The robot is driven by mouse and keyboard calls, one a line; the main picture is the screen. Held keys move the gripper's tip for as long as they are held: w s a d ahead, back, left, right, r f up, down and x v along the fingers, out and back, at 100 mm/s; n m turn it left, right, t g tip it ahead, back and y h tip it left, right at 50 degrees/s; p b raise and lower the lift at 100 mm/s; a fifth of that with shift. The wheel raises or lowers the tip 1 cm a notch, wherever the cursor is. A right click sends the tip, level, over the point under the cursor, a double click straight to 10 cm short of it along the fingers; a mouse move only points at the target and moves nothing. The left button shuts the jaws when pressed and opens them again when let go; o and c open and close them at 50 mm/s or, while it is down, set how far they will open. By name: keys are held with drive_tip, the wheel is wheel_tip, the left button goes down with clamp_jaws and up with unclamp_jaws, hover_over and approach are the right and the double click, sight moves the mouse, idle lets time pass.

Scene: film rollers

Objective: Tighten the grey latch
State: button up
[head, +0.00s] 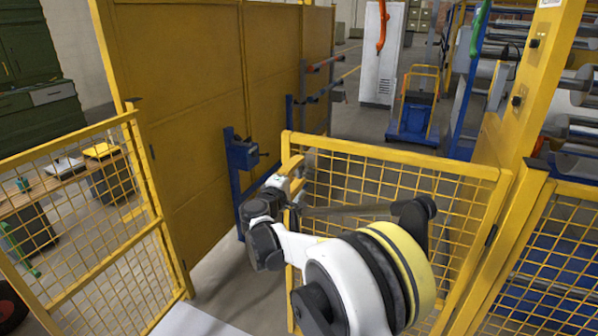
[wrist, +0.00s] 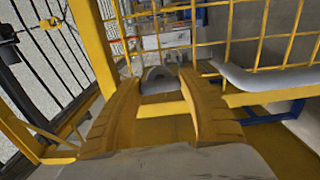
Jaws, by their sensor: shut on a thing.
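My gripper (head: 292,172) is at the upper left corner of the yellow mesh gate (head: 395,164), beside its upright edge. In the wrist view, the two yellow fingers of my gripper (wrist: 158,84) stand on either side of a small grey piece, which looks like the grey latch (wrist: 156,73). The fingers are shut on it, though the exact contact is hard to see. A yellow bar (wrist: 163,108) crosses between the fingers nearer the camera. In the head view the latch is mostly hidden by my gripper.
A tall yellow panel wall (head: 190,110) stands behind on the left, with a blue post and bracket (head: 241,152). Another mesh panel (head: 80,210) is at left. A blue cart (head: 412,122) and metal rollers (head: 575,90) lie beyond the gate. Some floor beside the wall is clear.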

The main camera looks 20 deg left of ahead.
idle(0.4)
drive_tip(key=o, duration=1.2)
drive_tip(key=s, duration=0.8)
drive_tip(key=s+a, duration=0.1)
drive_tip(key=s, duration=0.3)
drive_tip(key=shift+w+d, duration=0.1)
drive_tip(key=shift+d, duration=0.05)
